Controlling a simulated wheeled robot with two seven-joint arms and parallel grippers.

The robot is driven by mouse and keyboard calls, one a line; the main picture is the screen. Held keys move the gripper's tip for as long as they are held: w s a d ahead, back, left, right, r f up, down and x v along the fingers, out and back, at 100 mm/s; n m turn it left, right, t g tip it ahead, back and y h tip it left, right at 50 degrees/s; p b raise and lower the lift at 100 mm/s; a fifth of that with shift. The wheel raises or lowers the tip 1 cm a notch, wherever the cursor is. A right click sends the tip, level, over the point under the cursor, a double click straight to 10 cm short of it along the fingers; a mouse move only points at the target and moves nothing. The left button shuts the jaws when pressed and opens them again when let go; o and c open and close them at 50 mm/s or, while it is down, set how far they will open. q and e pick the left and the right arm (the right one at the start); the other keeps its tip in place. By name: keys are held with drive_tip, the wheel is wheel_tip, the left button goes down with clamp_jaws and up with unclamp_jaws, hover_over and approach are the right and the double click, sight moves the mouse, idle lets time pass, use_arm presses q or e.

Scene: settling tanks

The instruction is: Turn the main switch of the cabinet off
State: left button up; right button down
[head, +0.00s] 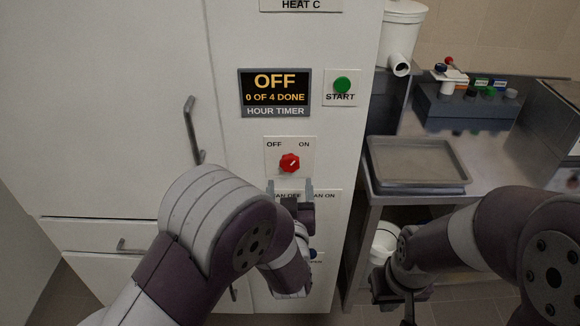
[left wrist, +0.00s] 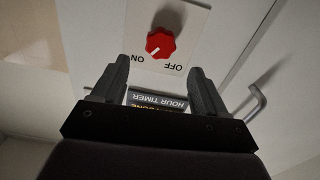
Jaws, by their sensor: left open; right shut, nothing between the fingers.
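The main switch is a red knob (head: 289,162) on a white plate with OFF at left and ON at right, on the front of the white cabinet (head: 235,190). Its white mark points up and right, towards ON. In the left wrist view the knob (left wrist: 160,43) appears upside down, its mark towards ON. My left gripper (head: 290,187) is open just below the knob, fingers pointing up at the plate. In the left wrist view the knob lies beyond the fingertips, with nothing between them. My right gripper (head: 408,308) is low at right, shut and empty, away from the cabinet.
Above the switch are a timer display (head: 275,93) reading OFF, 0 OF 4 DONE, and a green START button (head: 342,85). A cabinet handle (head: 191,118) sticks out at left. A metal bench with a grey tray (head: 418,184) stands at right. My left arm hides lower controls.

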sight(290, 166)
use_arm(q)
drive_tip(key=w, duration=0.8)
drive_tip(key=c, duration=1.1)
drive_tip(key=shift+o, duration=0.2)
drive_tip(key=shift+f, duration=0.1)
